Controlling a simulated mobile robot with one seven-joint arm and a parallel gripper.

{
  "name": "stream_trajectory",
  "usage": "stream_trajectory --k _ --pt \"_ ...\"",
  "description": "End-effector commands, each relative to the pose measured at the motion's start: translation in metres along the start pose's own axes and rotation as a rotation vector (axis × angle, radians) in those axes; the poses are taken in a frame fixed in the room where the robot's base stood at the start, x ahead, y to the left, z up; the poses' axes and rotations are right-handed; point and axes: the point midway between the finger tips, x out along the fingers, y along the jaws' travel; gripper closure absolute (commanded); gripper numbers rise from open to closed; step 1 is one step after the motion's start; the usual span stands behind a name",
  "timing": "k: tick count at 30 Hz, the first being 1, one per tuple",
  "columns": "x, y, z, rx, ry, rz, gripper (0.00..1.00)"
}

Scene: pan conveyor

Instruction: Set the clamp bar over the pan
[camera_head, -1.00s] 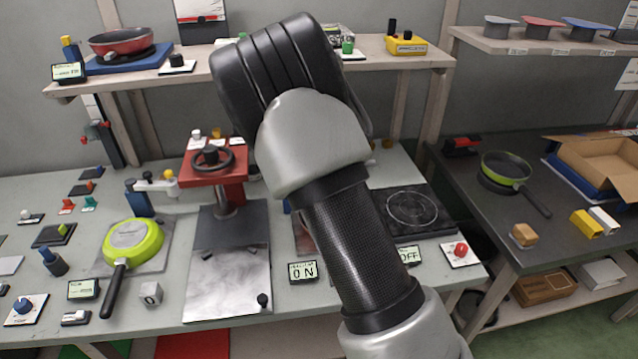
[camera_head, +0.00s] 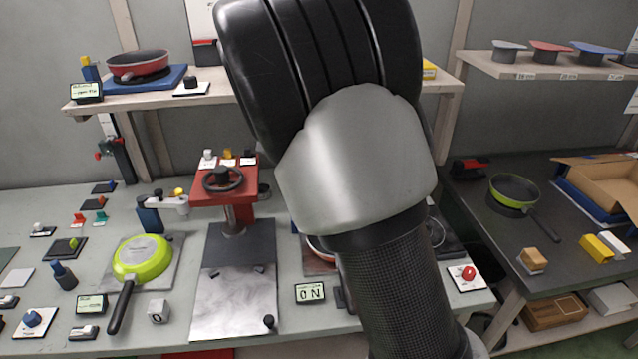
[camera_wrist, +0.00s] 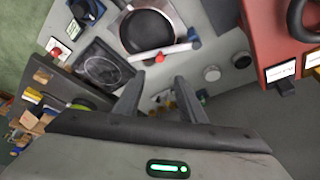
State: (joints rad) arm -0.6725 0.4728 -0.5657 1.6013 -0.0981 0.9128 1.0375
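In the wrist view a dark pan (camera_wrist: 147,30) sits on a metal plate, its inside facing up. A pale clamp bar (camera_wrist: 174,50) with a red knob reaches from a blue post (camera_wrist: 194,36) along the pan's near edge; I cannot tell whether it overlaps the rim. My gripper (camera_wrist: 158,80) is open and empty, its fingers short of the bar in the picture. In the head view my arm hides the gripper and most of this pan (camera_head: 318,246). Another clamp bar (camera_head: 168,202) stands behind an upside-down green pan (camera_head: 142,257) on the left.
A red press (camera_head: 226,188) with a handwheel stands between the two pan stations. A hob (camera_wrist: 103,68) lies beside the dark pan. A shelf (camera_head: 255,97) with a red pan (camera_head: 138,64) runs above the bench. A side table (camera_head: 480,225) is at right.

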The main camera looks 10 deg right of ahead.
Motion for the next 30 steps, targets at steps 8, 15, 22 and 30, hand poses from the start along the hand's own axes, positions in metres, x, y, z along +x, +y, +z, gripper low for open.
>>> stream_trajectory --k 8,15,22,30 --pt "-0.022 0.000 0.000 0.000 -0.001 0.001 0.63" --pt "-0.022 0.000 0.000 0.000 -0.001 0.001 0.63" --pt "-0.048 0.028 -0.006 -0.027 -0.053 -0.038 0.63" --pt "-0.144 0.132 0.009 -0.248 -0.141 -0.234 0.63"
